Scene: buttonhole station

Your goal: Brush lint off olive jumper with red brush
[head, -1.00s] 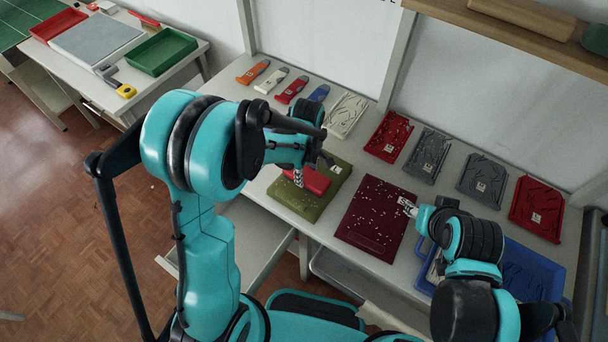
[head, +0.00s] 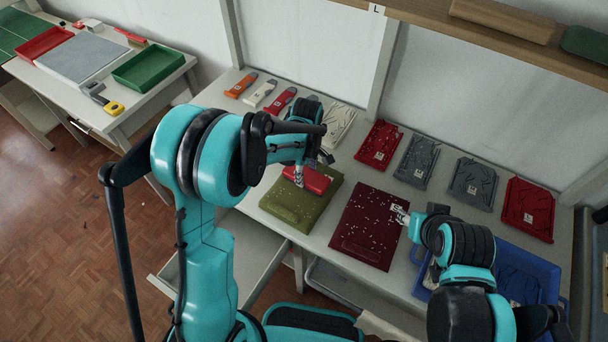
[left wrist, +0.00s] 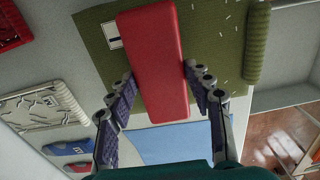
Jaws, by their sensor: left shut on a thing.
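The olive jumper (head: 290,210) lies folded on the table, and it fills the upper part of the left wrist view (left wrist: 225,70) with a few pale lint specks. The red brush (head: 318,181) is over the jumper's far end; it also shows in the left wrist view (left wrist: 153,50). I cannot tell whether it touches the cloth. My left gripper (left wrist: 160,75) is shut on the brush, one finger on each side. My right gripper (head: 401,214) is by the right edge of the maroon jumper (head: 368,228); its fingers are too small to read.
The maroon jumper carries many white specks. Folded grey and red garments line the back right. A blue crate (head: 560,275) stands at the right, a side table with trays (head: 155,65) at the far left.

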